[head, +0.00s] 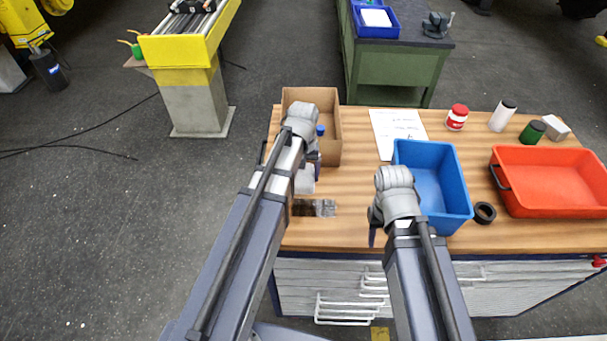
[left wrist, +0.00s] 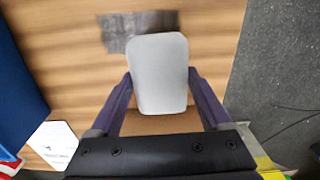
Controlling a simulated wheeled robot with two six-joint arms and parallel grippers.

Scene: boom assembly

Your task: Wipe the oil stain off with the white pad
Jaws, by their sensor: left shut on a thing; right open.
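The white pad (head: 305,181) is held in my left gripper (head: 311,163), above the left part of the wooden bench. In the left wrist view the pad (left wrist: 160,72) sits between the two fingers of my left gripper (left wrist: 160,80). The dark oil stain (head: 314,208) lies on the bench just nearer to me than the pad. In the left wrist view the pad's edge overlaps the stain (left wrist: 122,30); I cannot tell whether they touch. My right gripper (head: 376,225) is open beside the blue bin, its fingers mostly hidden by the arm.
A cardboard box (head: 329,140) stands behind the pad, partly behind my left arm. A blue bin (head: 445,185), black tape roll (head: 485,213) and red tray (head: 555,190) occupy the middle and right. A paper sheet (head: 398,128) lies at the back. Bare wood (head: 345,225) lies right of the stain.

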